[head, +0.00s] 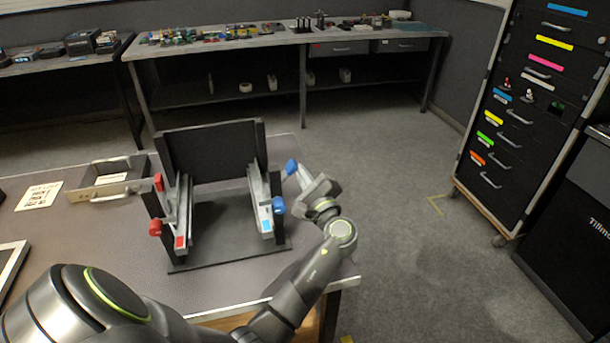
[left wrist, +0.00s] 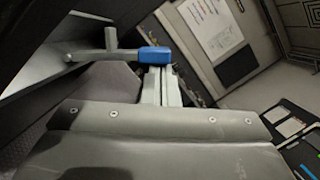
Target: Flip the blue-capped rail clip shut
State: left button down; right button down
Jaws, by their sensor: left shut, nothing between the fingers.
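A black stand (head: 212,150) on the table carries a metal rail on each side. The right rail (head: 262,200) has two blue-capped levers: one blue cap (head: 291,167) at the far end, another blue cap (head: 279,205) nearer. My left gripper (head: 305,178) is shut and empty, just right of the far blue cap; whether they touch is unclear. In the left wrist view a blue cap (left wrist: 155,55) on a metal lever stands just beyond my gripper's grey body (left wrist: 160,135). The lever sticks out sideways from its post. My right gripper is not in view.
The left rail (head: 181,208) carries red caps (head: 158,182). An open metal tray (head: 108,180) and a paper sign (head: 40,195) lie left of the stand. A workbench (head: 280,38) stands behind, a drawer cabinet (head: 530,110) at right. The floor right of the table is clear.

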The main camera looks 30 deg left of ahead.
pick_arm(q)
jog(key=shift+s+a+r+p, duration=0.3)
jog(key=shift+s+r+p, duration=0.05)
jog(key=shift+r+p, duration=0.15)
jog(key=shift+s+a+r+p, duration=0.25)
jog(key=shift+s+r+p, duration=0.05)
jog(key=shift+r+p, duration=0.15)
